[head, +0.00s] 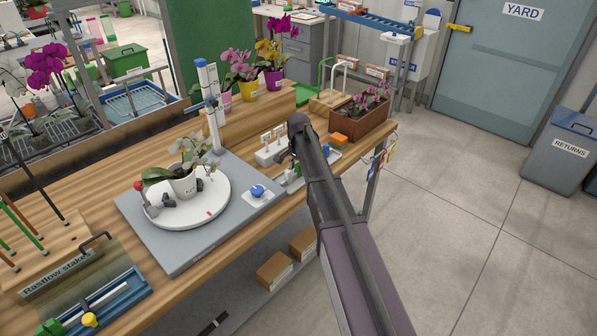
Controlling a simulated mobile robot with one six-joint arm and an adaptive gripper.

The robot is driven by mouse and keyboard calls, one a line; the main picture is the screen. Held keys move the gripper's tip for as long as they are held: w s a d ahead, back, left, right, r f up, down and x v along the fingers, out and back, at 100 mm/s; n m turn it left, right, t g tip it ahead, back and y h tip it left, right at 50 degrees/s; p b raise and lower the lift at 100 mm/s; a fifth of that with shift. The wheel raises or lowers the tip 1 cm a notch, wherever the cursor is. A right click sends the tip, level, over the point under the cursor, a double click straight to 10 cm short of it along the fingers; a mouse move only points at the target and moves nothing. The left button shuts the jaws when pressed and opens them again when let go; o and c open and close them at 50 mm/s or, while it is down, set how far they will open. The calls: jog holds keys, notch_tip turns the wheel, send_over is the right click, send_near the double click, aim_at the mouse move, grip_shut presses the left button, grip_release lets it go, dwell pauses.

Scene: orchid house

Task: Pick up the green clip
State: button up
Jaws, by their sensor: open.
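A small green thing (296,171), which looks like the green clip, lies in a shallow grey tray (322,166) at the right part of the wooden bench. My gripper (292,152) hangs just above and beside it, mostly hidden behind the end of my arm. Its fingers are small and dark here. I cannot tell whether they touch the green thing. The gripper is open. A blue piece (325,150) and an orange block (339,139) are near the tray's far side.
A white turntable (215,212) on a grey base, with a potted white orchid (183,183), stands left of my gripper. A white labelled holder (268,156) is close behind it. A brown planter (362,124) stands at the bench's right end.

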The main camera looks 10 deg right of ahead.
dwell(0.4)
jog(key=c, duration=0.8)
jog(key=shift+c, duration=0.2)
jog(key=shift+r, duration=0.2)
notch_tip(320, 180, up, 3)
jog(key=p, duration=0.3)
jog(key=shift+f, duration=0.2)
jog(key=s+a+r+p, duration=0.1)
jog(key=s+r+p, duration=0.1)
jog(key=s, duration=1.4)
jog(key=shift+a, duration=0.3)
